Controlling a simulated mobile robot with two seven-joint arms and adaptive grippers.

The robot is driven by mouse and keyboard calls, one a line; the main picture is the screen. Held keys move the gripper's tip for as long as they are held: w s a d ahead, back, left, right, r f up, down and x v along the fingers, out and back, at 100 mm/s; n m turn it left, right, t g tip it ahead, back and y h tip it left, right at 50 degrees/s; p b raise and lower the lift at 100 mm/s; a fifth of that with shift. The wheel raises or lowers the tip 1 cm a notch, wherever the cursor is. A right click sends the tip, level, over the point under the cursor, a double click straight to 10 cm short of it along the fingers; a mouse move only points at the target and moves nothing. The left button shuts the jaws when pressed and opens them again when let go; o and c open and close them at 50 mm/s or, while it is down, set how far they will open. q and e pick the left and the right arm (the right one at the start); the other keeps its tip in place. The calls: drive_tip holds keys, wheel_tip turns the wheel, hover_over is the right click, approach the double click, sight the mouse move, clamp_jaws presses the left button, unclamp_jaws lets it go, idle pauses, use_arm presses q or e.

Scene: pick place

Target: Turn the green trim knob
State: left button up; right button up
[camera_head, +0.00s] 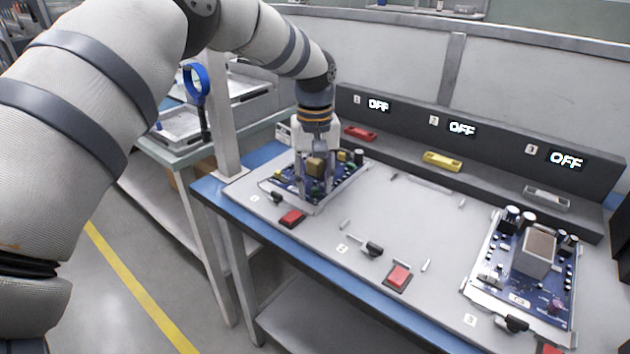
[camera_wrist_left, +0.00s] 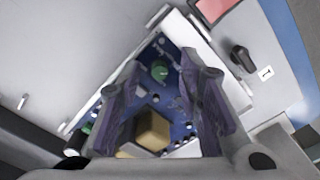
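The green trim knob (camera_wrist_left: 160,72) is a small round green part on a blue circuit board (camera_wrist_left: 172,50) in the left wrist view. In the head view the board (camera_head: 345,187) lies at station 1, on the left of the bench. My left gripper (camera_head: 313,192) points down over this board. Its two fingers stand apart in the wrist view, with the knob showing between their tips (camera_wrist_left: 162,62). I see no contact with the knob. The fingers partly hide the board. My right gripper is in neither view.
A tan block (camera_wrist_left: 152,130) rises from the board near the fingers. A red button (camera_head: 292,218) and a black switch (camera_head: 276,198) sit in front. Another board (camera_head: 480,262) lies at station 3. The bench middle is mostly clear.

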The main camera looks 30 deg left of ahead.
use_arm(q)
clamp_jaws()
drive_tip(key=shift+m, duration=0.3)
